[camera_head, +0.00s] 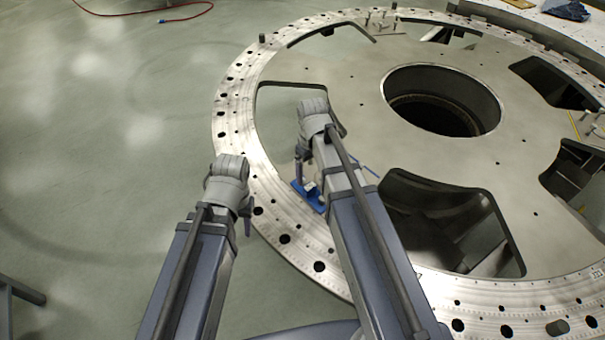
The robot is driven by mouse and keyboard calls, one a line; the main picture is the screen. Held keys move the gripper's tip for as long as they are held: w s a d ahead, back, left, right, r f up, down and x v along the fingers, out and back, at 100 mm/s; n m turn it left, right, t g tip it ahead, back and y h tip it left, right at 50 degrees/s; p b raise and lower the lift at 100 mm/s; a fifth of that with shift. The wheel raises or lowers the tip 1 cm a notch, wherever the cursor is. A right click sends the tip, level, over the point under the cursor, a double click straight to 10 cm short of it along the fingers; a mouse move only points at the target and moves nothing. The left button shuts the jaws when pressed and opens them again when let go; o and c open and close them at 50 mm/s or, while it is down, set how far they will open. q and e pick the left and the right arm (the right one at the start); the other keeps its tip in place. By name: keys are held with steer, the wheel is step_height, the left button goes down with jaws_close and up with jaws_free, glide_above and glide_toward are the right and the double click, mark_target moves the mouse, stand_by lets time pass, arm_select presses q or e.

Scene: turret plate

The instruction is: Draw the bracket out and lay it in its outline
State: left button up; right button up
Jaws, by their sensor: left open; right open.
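A small blue piece (312,199), which may be the bracket or its holder, sits on the turret plate's near left rim, partly hidden by my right arm. A thin blue line (371,171) shows on the plate just right of that arm and may be part of the outline; the rest is hidden. My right gripper (299,172) is open and points down just above the blue piece; I cannot tell if it touches. My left gripper (248,225) is open and empty near the plate's left edge, left of the blue piece.
The big round metal plate (345,85) has a round central hole (440,100) and several large cut-outs. Pegs (381,20) stand at its far rim. A yellow line (574,125) lies at the right. A red cable (150,10) lies on the open floor at the left.

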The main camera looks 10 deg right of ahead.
mark_target(310, 186)
steer(key=shift+s+a+f+b, duration=0.1)
steer(key=shift+f+b, duration=0.7)
step_height(310, 186, down, 6)
steer(key=b, duration=0.6)
steer(key=shift+f, duration=0.1)
steer(key=shift+c, duration=0.3)
jaws_close()
